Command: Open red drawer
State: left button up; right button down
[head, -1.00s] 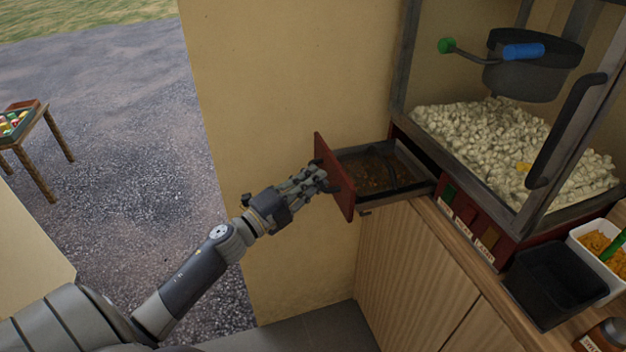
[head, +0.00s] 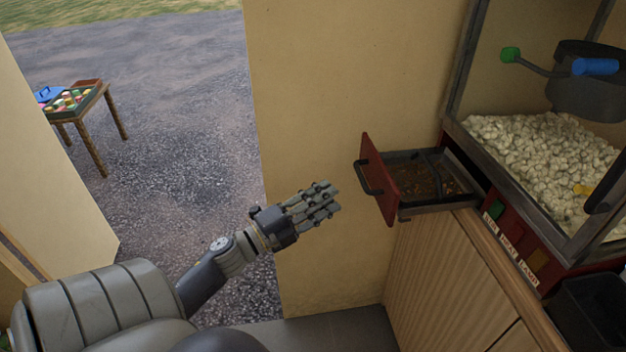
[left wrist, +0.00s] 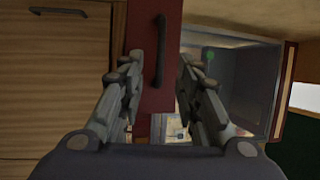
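The red drawer (head: 378,180) is pulled out from the base of the popcorn machine. Its tray shows brown bits inside, and it sticks out past the counter's left end. A dark handle (head: 369,180) is on its red front. My left gripper (head: 332,198) is to the left of the handle, apart from it and empty. In the left wrist view the fingers (left wrist: 160,88) are spread, with the red front (left wrist: 150,95) and the upright handle (left wrist: 160,48) beyond them. My right gripper is not in view.
The popcorn machine (head: 468,75), full of popcorn, stands on the wooden counter (head: 440,265). A black bin (head: 590,310) is at the lower right. A beige wall (head: 340,90) is behind the drawer. Outside, a small table (head: 92,140) holds sweets.

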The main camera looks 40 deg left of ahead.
pick_arm(q)
jog(key=shift+v, duration=1.45)
jog(key=a+f+n+g+y, duration=0.3)
jog(key=f+n+y, duration=0.35)
jog(key=f, duration=1.25)
jog(key=s+d+f+n+g, duration=0.1)
jog(key=s+f+n+g, duration=0.2)
jog(key=f, duration=0.6)
jog(key=s+d+f+n+g, duration=0.1)
jog(key=s+f+n+g, duration=0.2)
jog(key=f, duration=0.6)
jog(key=s+d+f+n+g, duration=0.2)
jog(key=s+d+f, duration=0.1)
jog(key=s+f, duration=0.35)
jog(key=s+d+f+n+g, duration=0.1)
jog(key=s+d+f, duration=0.3)
jog(key=s+f, duration=0.25)
jog(key=s+d+f+n+g, duration=0.1)
jog(key=s+d+f+g, duration=0.2)
jog(key=s, duration=0.6)
jog(key=s+d+f+n+g+h, duration=0.1)
jog(key=s+d+f+g, duration=0.2)
jog(key=s, duration=0.6)
notch_tip(320, 180, down, 4)
jog(key=shift+d+r, duration=0.15)
jog(key=shift+d, duration=0.95)
